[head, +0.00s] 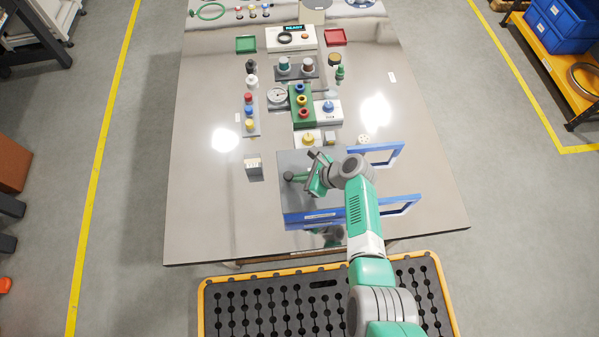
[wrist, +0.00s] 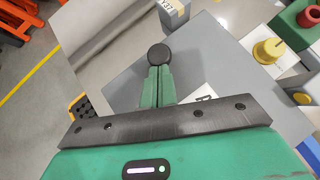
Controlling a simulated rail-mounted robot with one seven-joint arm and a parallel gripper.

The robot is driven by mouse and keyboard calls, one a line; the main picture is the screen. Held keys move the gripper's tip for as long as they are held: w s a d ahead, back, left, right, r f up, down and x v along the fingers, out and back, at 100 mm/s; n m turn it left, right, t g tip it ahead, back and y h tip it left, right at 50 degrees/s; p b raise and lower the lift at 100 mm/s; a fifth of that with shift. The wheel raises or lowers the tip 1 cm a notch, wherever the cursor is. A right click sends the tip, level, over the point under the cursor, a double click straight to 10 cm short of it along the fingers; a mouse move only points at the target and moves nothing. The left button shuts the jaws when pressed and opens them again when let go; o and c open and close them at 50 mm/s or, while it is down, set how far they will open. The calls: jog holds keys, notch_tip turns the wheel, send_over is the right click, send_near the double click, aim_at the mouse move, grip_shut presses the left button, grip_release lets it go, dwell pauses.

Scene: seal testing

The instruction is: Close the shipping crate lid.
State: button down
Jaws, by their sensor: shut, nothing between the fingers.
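A grey flat panel (head: 292,160) with a blue, labelled front edge (head: 311,217) lies at the near middle of the table; I take it for the shipping crate and its lid. Whether the lid is fully down I cannot tell. A dark round knob (head: 288,176) stands at the panel's left side. My gripper (head: 303,179) is low over the panel, just right of the knob. In the wrist view my shut green fingers (wrist: 158,78) point at the black knob (wrist: 158,55). Whether they touch it I cannot tell. My arm hides part of the panel.
Blue open frames (head: 380,150) stick out to the right of the panel. The table's left side is clear.

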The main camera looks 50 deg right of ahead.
jog(key=shift+a, duration=0.15)
jog(key=shift+s+r, duration=0.1)
jog(key=shift+s, duration=0.05)
jog(key=s, duration=0.1)
jog(key=s+d+p, duration=0.1)
jog(key=s+r+p, duration=0.1)
jog(key=shift+s+d, duration=0.15)
jog(key=shift+d, duration=0.15)
jog(key=p+v, duration=0.2)
jog(key=v, duration=0.7)
jog(key=shift+s+d, duration=0.2)
jog(key=shift+s, duration=0.2)
